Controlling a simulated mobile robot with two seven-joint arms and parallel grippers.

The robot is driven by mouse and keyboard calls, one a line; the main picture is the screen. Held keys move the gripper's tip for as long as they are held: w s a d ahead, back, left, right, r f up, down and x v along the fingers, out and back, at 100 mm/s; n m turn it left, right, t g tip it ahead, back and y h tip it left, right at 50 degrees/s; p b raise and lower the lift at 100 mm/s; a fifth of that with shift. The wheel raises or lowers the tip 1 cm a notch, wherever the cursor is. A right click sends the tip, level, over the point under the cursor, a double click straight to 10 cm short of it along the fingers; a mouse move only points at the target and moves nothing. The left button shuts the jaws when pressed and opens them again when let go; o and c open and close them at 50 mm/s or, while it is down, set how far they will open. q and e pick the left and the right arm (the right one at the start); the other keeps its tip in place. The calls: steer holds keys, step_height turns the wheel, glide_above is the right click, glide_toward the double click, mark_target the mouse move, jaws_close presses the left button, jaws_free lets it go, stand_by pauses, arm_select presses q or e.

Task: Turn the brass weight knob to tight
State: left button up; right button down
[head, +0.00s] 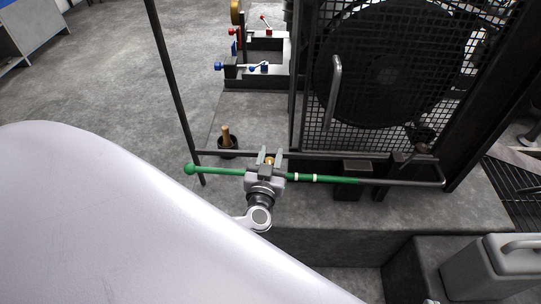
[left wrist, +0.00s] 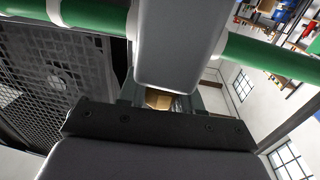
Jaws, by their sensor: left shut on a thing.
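The brass weight knob (head: 269,161) shows as a small brass spot between the fingers of my left gripper (head: 270,158) in the head view. The gripper is shut on it, at a green rod (head: 218,171) with white bands and a round green end. In the left wrist view a brass face of the knob (left wrist: 158,99) shows in the gap by my gripper (left wrist: 160,92); the rest is hidden by the fingers. The green rod (left wrist: 265,55) crosses behind the gripper there. My right gripper is not in view.
A machine with a black mesh guard (head: 385,75) stands behind the rod. Red and blue handled levers (head: 262,65) stand at the back. A wooden-handled peg (head: 226,136) stands left of the gripper. A grey case (head: 492,268) sits at lower right. Open floor lies at left.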

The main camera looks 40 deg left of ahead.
arm_select(q)
steer(key=shift+r+m+h+p, duration=0.2)
steer(key=shift+m+h+p, duration=0.1)
steer(key=shift+m+h, duration=0.15)
steer(key=shift+t+h, duration=0.3)
steer(key=shift+h, duration=0.05)
steer(key=shift+d+f+m, duration=0.1)
steer(key=shift+f+m, duration=0.1)
steer(key=shift+m, duration=0.05)
steer(key=o, duration=0.9)
steer(key=shift+o, duration=0.3)
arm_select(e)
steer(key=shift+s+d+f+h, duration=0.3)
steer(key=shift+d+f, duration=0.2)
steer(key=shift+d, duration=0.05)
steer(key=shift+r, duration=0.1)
